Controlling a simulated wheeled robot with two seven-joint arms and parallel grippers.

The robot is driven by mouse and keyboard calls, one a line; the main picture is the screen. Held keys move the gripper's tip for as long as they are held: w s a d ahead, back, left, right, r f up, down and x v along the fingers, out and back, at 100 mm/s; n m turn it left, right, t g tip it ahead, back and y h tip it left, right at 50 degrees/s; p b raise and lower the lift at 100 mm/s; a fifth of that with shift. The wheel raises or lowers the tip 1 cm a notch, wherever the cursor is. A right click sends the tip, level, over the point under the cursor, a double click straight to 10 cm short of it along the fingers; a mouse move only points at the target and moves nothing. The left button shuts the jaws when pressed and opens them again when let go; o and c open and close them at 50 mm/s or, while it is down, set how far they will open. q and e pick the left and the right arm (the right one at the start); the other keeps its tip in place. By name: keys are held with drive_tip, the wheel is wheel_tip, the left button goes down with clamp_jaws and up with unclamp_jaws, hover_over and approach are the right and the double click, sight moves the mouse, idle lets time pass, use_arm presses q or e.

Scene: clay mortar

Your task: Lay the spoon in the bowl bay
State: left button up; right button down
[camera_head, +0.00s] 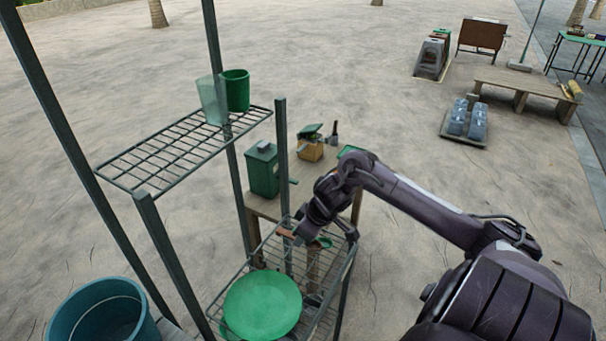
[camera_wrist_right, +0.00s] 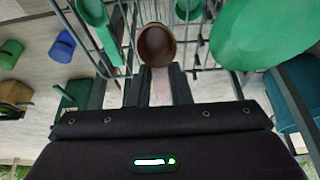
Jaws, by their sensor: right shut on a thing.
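My right gripper (camera_head: 303,230) reaches down over the lower wire shelf of the rack. It is shut on a brown thing (camera_head: 287,234), which I take to be the spoon. In the right wrist view its round hollow brown head (camera_wrist_right: 157,45) shows just beyond the fingers (camera_wrist_right: 158,76), over the wires. The handle is mostly hidden. A large green round dish (camera_head: 262,305) lies on the lower wire shelf, at the front; it also shows in the right wrist view (camera_wrist_right: 262,30). I cannot tell which part of the shelf is the bowl bay. My left gripper is out of view.
The upper wire shelf (camera_head: 180,150) holds green cups (camera_head: 236,90) at its far end. Rack posts (camera_head: 282,155) stand close to my right gripper. A low table with a green box (camera_head: 262,170) is behind the rack. A blue-green tub (camera_head: 103,312) stands at the front left.

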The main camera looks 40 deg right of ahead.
sight(298, 259)
wheel_tip(298, 259, down, 8)
drive_tip(key=shift+r, duration=0.25)
drive_tip(key=c, duration=1.3)
unclamp_jaws()
drive_tip(key=shift+f, duration=0.1)
drive_tip(key=v, duration=1.2)
